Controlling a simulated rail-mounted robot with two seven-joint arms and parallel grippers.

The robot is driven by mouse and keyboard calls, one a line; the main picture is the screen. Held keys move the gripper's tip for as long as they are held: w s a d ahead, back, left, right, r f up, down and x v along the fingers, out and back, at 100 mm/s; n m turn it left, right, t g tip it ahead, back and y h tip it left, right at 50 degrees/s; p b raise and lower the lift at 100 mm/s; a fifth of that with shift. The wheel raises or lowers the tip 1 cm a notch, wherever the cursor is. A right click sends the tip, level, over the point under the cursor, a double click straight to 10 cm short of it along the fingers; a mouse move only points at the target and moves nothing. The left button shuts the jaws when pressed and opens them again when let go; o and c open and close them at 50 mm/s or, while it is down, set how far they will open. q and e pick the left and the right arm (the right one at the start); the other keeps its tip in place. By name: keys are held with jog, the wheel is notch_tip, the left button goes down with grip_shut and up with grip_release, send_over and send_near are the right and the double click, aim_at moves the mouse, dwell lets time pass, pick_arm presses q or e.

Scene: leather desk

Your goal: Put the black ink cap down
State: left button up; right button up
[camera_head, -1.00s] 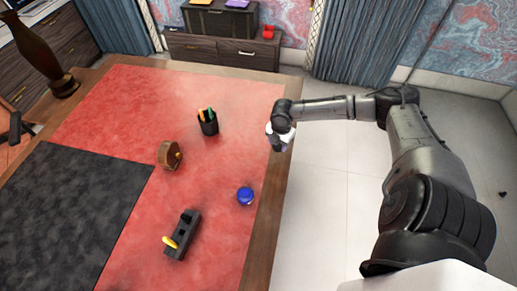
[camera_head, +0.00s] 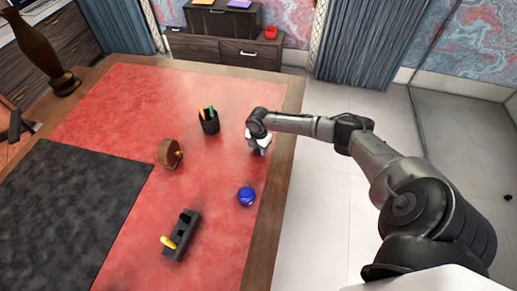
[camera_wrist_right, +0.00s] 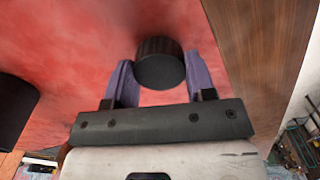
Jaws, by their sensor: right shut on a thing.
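The black ink cap (camera_wrist_right: 159,64) is a round, ribbed black cap in the right wrist view. My right gripper (camera_wrist_right: 158,82) is shut on it, with a purple finger on each side. In the head view my right gripper (camera_head: 258,148) is over the red desk surface near the right wooden edge, and the cap is hidden there. I cannot tell whether the cap touches the desk. My left gripper is not in view.
A blue round bottle (camera_head: 246,196) stands nearer on the desk. A black pen cup (camera_head: 209,122) is just left of my gripper. A wooden rocker blotter (camera_head: 168,154) and a dark holder with a yellow piece (camera_head: 182,236) stand further left. Red desk surface (camera_head: 225,165) between them is clear.

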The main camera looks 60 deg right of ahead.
jog(key=shift+f, duration=0.6)
jog(key=o, duration=0.9)
jog(key=shift+f, duration=0.15)
jog(key=shift+r, duration=0.3)
notch_tip(320, 180, up, 12)
jog(key=p, duration=0.1)
jog(key=shift+p, duration=0.35)
jog(key=shift+f, duration=0.1)
